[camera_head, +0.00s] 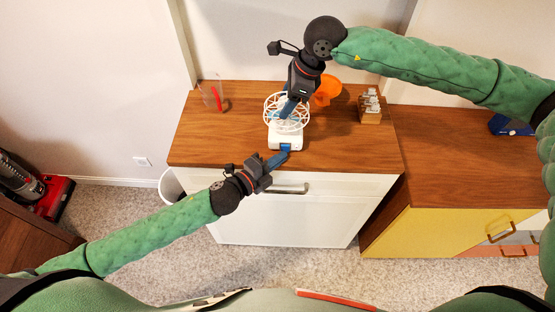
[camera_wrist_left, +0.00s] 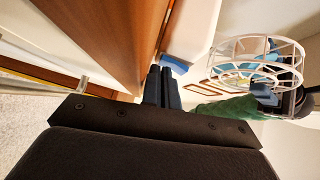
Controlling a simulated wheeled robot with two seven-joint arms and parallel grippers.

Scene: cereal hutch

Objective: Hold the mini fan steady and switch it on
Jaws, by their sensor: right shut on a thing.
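The white mini fan (camera_head: 284,139) stands upright near the front edge of the wooden cabinet top, its round cage above a white base. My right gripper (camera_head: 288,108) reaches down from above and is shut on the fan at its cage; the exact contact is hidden. My left gripper (camera_head: 282,153) is at the front of the fan's base, low at the cabinet edge. In the left wrist view its two fingers (camera_wrist_left: 162,84) lie together, shut and empty. Their tips are close to a blue part (camera_wrist_left: 174,63) on the white base; I cannot tell whether they touch. The fan cage (camera_wrist_left: 258,62) is at the right there.
Behind the fan are an orange object (camera_head: 327,90) and a clear holder with a red item (camera_head: 217,98). A wooden block with grey pieces (camera_head: 370,106) stands to the right. The cabinet top (camera_head: 225,140) is clear left of the fan. A handle (camera_head: 290,190) projects below.

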